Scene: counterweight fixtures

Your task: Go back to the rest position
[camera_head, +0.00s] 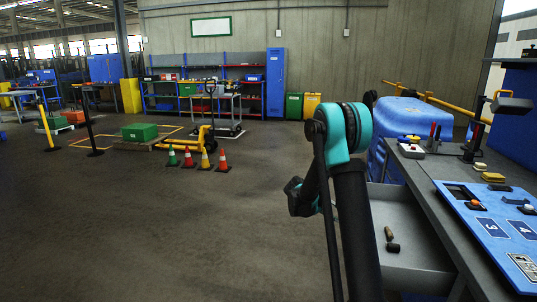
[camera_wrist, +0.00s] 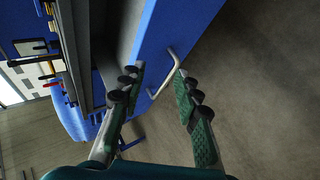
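My gripper (camera_wrist: 160,69) shows in the wrist view with its two green-padded fingers spread apart. A silver bar handle (camera_wrist: 174,69) on a blue drawer front (camera_wrist: 188,22) lies at the fingertips, roughly between them. No finger is closed on it, and I cannot tell whether one touches it. In the head view, the grey drawer (camera_head: 425,281) stands pulled out under the workbench (camera_head: 440,171). My teal and black arm stands in front of it, and my gripper cannot be made out there.
Two small dark pieces (camera_head: 390,240) lie in the drawer. The bench holds a blue panel (camera_head: 490,225) and a lamp-like fixture (camera_head: 510,104). A large blue container (camera_head: 410,118) stands behind. Small cones (camera_head: 205,160) and a pallet jack are farther left. The floor (camera_head: 180,230) in front is clear.

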